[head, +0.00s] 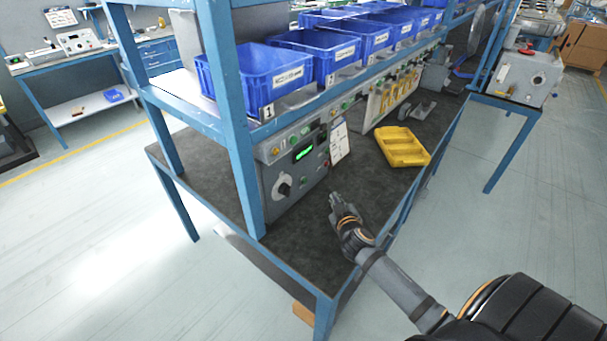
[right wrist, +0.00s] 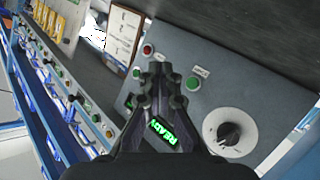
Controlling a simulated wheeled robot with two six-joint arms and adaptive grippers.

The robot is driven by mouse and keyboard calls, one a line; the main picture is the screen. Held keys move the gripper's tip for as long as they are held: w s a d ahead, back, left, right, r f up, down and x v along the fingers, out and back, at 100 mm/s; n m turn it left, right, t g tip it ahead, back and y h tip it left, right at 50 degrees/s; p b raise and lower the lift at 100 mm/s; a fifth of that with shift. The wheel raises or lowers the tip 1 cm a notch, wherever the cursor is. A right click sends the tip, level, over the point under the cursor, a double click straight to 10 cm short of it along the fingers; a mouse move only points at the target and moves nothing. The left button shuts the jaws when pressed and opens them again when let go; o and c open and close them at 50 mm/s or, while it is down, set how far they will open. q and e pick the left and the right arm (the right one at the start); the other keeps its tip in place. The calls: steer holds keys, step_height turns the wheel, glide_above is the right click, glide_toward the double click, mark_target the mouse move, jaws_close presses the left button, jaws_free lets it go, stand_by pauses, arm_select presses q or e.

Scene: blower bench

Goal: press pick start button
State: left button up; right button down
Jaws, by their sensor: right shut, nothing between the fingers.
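The grey control panel (head: 294,168) stands on the bench under the shelf, with a lit green display (head: 305,153) and a black knob (head: 284,187). In the right wrist view the display (right wrist: 163,133) reads READY. That view also shows a labelled green button (right wrist: 193,84) and a labelled red button (right wrist: 147,48); the label text is too small to read. My right gripper (head: 336,199) is shut and empty, in front of the panel's right side. In the wrist view its fingertips (right wrist: 160,78) appear between the two buttons; contact cannot be told. My left gripper is not in view.
A yellow tray (head: 402,147) lies on the dark bench top right of the panel. Blue bins (head: 262,76) line the shelf above. A blue post (head: 233,130) rises at the panel's left. A paper card (head: 339,141) hangs beside the panel. The bench's front corner is clear.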

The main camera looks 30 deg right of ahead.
mark_target(304, 181)
steer(key=shift+s+a+r, duration=0.1)
steer(key=shift+s+r, duration=0.15)
steer(key=shift+s, duration=0.05)
steer(key=shift+w, duration=0.1)
steer(key=w, duration=0.1)
steer(key=w+a, duration=0.1)
steer(key=w, duration=0.1)
steer(key=shift+w+a+f+b, duration=0.15)
steer(key=shift+w+a+b, duration=0.05)
steer(key=shift+w+b, duration=0.1)
steer(key=w, duration=0.1)
steer(key=w+a, duration=0.1)
steer(key=w, duration=0.1)
steer(key=shift+a+b, duration=0.15)
steer(key=shift+b, duration=0.2)
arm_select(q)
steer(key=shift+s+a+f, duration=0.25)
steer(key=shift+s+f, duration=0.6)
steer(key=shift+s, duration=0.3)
arm_select(e)
steer(key=shift+w+a, duration=0.35)
steer(key=shift+w, duration=0.4)
steer(key=shift+w, duration=0.15)
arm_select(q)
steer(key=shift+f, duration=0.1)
arm_select(e)
steer(key=shift+w+a, duration=0.15)
steer(key=shift+w, duration=0.1)
